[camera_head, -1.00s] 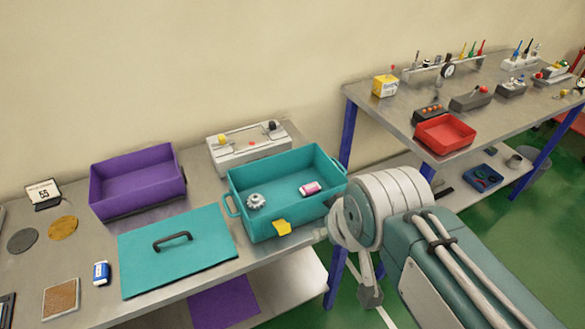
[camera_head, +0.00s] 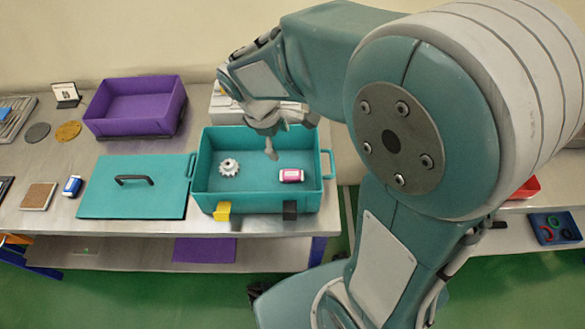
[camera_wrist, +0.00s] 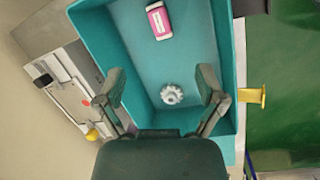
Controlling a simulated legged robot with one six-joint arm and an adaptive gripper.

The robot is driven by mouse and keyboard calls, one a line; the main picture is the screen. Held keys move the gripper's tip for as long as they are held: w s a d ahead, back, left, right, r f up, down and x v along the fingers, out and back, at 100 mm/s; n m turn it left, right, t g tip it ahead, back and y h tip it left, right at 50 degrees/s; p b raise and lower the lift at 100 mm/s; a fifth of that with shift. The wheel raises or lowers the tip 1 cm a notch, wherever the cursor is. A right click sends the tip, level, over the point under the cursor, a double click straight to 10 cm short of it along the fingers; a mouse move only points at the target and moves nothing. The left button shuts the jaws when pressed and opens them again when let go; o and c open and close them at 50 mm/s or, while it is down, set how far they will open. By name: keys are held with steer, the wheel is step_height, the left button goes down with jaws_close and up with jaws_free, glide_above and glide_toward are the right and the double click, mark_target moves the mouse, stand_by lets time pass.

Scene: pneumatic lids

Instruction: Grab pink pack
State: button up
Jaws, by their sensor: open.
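The pink pack (camera_head: 291,175), a small pink block with a white label, lies on the floor of the open teal box (camera_head: 263,208), toward its right side. It also shows in the wrist view (camera_wrist: 159,20), near the top. My gripper (camera_head: 271,150) is above the box, pointing down, up and left of the pack in the head view.
The teal lid (camera_head: 135,195) with a black handle lies left of the box. A purple box (camera_head: 135,107) stands behind it. A yellow latch (camera_head: 222,211) and a black latch (camera_head: 290,210) are on the teal box's front wall. The box walls surround the pack.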

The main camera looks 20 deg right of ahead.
step_height(320, 180, down, 6)
steer(key=w+a+n+g+h, duration=0.1)
steer(key=w+a+n, duration=0.1)
steer(key=w+n, duration=0.15)
glide_above(290, 174)
steer(key=a, duration=0.1)
steer(key=f, duration=0.3)
steer(key=w+f, duration=0.1)
steer(key=f, duration=0.1)
steer(key=shift+a, duration=0.15)
steer(key=x, duration=0.4)
steer(key=shift+s+a+f, duration=0.15)
steer(key=shift+s+f, duration=0.1)
steer(key=shift+f, duration=0.2)
steer(key=shift+d+f, duration=0.2)
steer(key=shift+d, duration=0.1)
steer(key=shift+a, duration=0.2)
steer(key=c, duration=1)
